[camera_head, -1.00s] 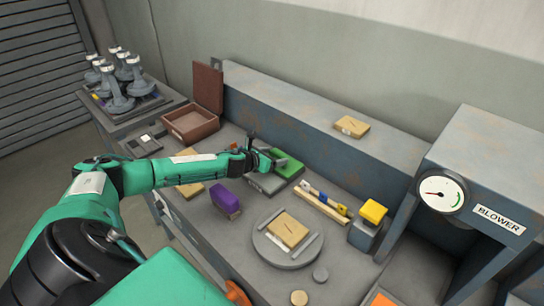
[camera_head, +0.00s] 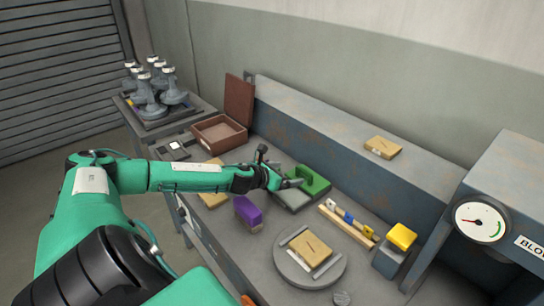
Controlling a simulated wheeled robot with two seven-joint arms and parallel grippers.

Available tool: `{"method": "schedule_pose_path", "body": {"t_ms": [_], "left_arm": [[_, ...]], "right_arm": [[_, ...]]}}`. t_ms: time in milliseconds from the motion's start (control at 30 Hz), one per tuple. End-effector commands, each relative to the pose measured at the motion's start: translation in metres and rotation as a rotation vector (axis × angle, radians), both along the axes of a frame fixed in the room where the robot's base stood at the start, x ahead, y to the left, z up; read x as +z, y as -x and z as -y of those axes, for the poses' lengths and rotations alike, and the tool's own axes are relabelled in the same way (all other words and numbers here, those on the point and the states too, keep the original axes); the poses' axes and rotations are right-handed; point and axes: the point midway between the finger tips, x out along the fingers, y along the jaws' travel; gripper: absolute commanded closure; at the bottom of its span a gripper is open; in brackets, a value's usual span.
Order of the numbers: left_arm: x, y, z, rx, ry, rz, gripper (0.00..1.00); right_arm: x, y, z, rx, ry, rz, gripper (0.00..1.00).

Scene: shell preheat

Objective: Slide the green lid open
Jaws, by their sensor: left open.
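The green lid (camera_head: 311,180) sits on the back right part of a flat grey box (camera_head: 293,201) on the workbench. The grey front part of the box shows uncovered beside the lid. My left gripper (camera_head: 290,182) is at the lid's left side, its fingers open, close to a raised part of the lid. I cannot tell whether the fingers touch it. My right gripper is not in view.
A purple block (camera_head: 248,213) stands in front of the box. A rack with coloured pieces (camera_head: 347,222), a yellow-topped block (camera_head: 402,237) and a round plate (camera_head: 333,274) are to the right. An open brown box (camera_head: 218,134) is behind left. A grey ledge (camera_head: 330,135) runs along the back.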

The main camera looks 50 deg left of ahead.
Motion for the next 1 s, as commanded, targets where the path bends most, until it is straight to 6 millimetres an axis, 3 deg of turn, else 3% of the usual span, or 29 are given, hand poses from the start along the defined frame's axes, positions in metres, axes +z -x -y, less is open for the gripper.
{"method": "schedule_pose_path", "body": {"t_ms": [167, 500, 1000], "left_arm": [[0.004, 0.021, -0.003, 0.000, -0.003, -0.004, 0.05], [0.016, 0.048, -0.007, 0.005, -0.007, -0.003, 0.05], [0.026, 0.061, -0.005, 0.000, -0.001, 0.000, 0.05]], "right_arm": [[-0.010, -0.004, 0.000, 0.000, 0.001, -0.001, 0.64], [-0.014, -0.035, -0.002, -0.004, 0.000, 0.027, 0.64], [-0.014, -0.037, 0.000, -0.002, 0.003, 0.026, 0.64]]}}
